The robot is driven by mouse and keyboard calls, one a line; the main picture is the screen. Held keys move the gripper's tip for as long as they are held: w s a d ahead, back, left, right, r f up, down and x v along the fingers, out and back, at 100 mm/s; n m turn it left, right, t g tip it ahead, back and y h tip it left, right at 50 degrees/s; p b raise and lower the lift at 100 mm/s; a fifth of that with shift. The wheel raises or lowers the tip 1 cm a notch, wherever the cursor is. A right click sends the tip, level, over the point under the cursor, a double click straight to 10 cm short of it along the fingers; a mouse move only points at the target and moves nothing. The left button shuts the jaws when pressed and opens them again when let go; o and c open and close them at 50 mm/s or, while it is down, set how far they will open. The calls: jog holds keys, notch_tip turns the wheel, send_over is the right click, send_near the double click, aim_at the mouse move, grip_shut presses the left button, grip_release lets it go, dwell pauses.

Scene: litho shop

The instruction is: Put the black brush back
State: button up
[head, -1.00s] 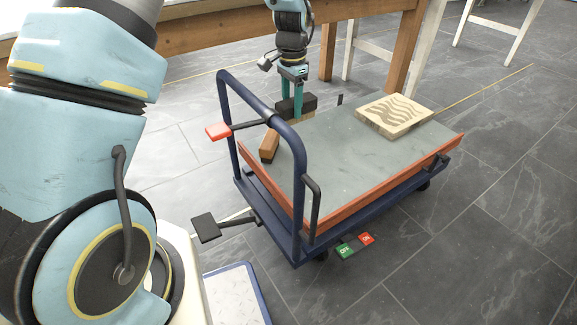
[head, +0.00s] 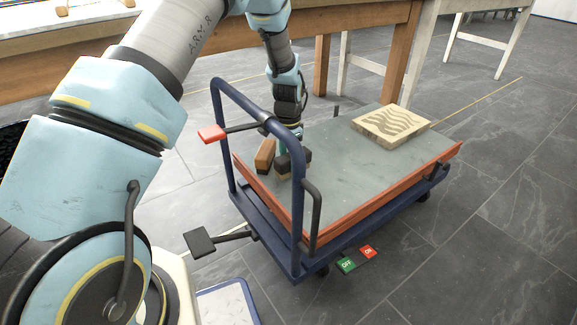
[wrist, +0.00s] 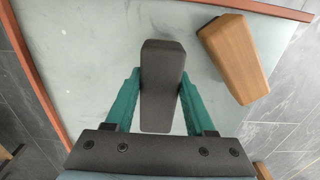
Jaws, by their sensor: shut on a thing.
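The black brush (head: 294,161) has a dark body over a pale lower part. My gripper (head: 288,146) is shut on it, at the near left part of the trolley top. In the wrist view the black brush (wrist: 161,85) lies lengthwise between the two green fingers of my gripper (wrist: 160,98). A brown wooden brush or block (head: 265,155) lies just left of it on the trolley top, and it also shows at the right in the wrist view (wrist: 233,57). I cannot tell whether the black brush touches the trolley surface.
The trolley top (head: 345,175) is grey with an orange edge, and its middle is clear. A pale block with wavy grooves (head: 390,125) lies at its far end. The blue trolley handle (head: 294,190) stands at the near end. Wooden tables (head: 330,45) stand behind.

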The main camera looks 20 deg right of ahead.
aim_at(288, 156)
jog(key=shift+f, duration=0.85)
jog(key=o, duration=1.3)
jog(key=shift+f, duration=0.1)
notch_tip(288, 156, up, 12)
jog(key=p, duration=0.3)
jog(key=shift+p, duration=0.35)
